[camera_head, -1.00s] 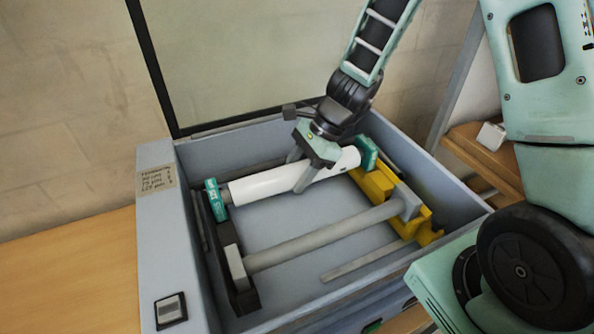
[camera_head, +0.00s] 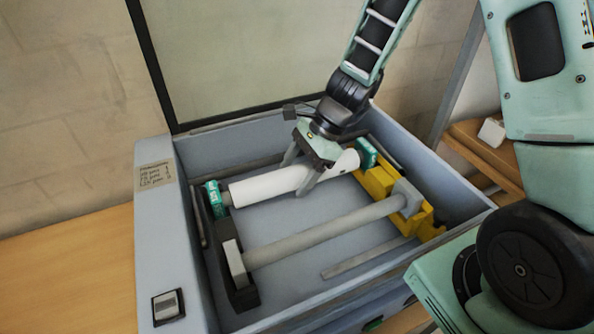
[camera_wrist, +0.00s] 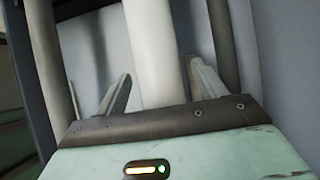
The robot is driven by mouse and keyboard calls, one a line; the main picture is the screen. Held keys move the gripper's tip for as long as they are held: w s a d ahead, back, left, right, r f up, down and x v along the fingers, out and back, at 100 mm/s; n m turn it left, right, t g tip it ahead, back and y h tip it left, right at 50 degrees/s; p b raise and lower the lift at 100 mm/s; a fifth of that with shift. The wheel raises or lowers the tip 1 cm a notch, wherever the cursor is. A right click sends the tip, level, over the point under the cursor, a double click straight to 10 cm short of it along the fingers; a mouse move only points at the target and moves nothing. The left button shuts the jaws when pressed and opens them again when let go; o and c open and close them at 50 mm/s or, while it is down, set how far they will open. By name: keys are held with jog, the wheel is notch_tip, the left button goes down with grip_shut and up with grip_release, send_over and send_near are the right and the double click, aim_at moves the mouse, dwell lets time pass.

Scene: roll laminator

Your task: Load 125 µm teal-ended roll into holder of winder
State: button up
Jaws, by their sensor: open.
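The white roll with teal ends (camera_head: 272,186) lies across the back of the open grey winder (camera_head: 157,232). Its left teal end (camera_head: 213,198) is by the black holder block (camera_head: 238,279); its right teal end (camera_head: 367,152) is by the yellow holder block (camera_head: 378,184). Whether the ends are fully seated I cannot tell. My gripper (camera_head: 298,180) is open over the roll, with one finger on each side. In the wrist view the white roll (camera_wrist: 156,50) runs between the spread fingers (camera_wrist: 160,88), with gaps on both sides.
A grey bar (camera_head: 320,236) spans the winder in front of the roll. The raised lid (camera_head: 250,60) stands behind. A label (camera_head: 156,175) and a switch (camera_head: 168,306) are on the left panel.

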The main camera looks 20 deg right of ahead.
jog(key=shift+r, duration=0.3)
jog(key=v, duration=1.2)
jog(key=shift+a+r, duration=0.1)
jog(key=s+a+n+h, duration=0.2)
jog(key=s+a+n, duration=0.2)
jog(key=s+n, duration=0.3)
jog(key=s+a+n+h, duration=0.2)
jog(key=s+a+n, duration=0.2)
jog(key=s+n, duration=0.3)
jog(key=s+a+r+n+h, duration=0.1)
jog(key=s+a+n+h, duration=0.1)
jog(key=s+a+n, duration=0.2)
jog(key=s+n, duration=0.3)
jog(key=n, duration=0.4)
jog(key=shift+a+n, duration=0.35)
jog(key=shift+n, duration=0.05)
jog(key=shift+s, duration=0.1)
